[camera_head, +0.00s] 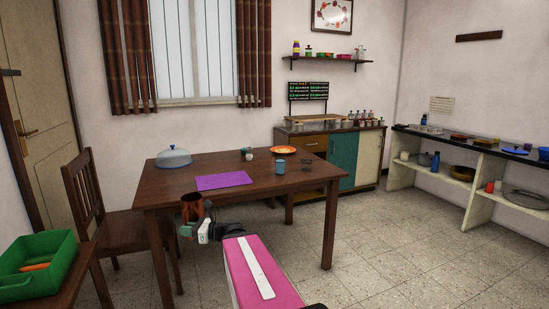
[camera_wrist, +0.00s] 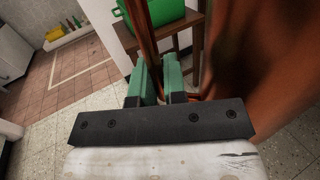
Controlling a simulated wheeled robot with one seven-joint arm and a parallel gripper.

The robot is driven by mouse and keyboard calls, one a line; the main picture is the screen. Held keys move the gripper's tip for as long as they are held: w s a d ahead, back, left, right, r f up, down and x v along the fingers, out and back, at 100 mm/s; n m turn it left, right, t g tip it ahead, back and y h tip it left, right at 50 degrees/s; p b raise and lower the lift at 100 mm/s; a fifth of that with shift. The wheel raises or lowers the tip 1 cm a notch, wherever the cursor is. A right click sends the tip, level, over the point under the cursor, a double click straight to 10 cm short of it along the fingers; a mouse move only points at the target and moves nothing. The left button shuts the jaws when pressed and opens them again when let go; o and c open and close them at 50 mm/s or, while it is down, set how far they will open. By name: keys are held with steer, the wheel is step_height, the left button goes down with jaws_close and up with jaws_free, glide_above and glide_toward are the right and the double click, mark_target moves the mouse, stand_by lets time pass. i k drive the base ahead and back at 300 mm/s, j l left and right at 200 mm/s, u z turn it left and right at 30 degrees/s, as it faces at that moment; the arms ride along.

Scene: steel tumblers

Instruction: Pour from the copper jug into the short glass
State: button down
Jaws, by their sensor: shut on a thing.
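The copper jug (camera_head: 192,207) is at the near left edge of the dark wooden table (camera_head: 262,196), looking roughly upright. My gripper (camera_head: 188,229) is shut on it. In the wrist view, the jug's copper body (camera_wrist: 265,65) fills the right side, and a thin copper strip, likely its handle, passes between the green fingers (camera_wrist: 161,80). The jug's contents are hidden. A small clear glass (camera_head: 307,165), which looks like the short glass, stands on the table to the right of a blue cup (camera_head: 280,166). The jug is well apart from it, to the left and nearer.
A purple mat (camera_head: 222,180) lies mid-table. A glass dome (camera_head: 174,158) stands at the back left, an orange plate (camera_head: 283,150) and small items at the back. A chair (camera_head: 95,195) and a green crate (camera_head: 38,250) are at left. The table's front right is clear.

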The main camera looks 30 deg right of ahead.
mark_target(307, 161)
steer(key=z, duration=1.3)
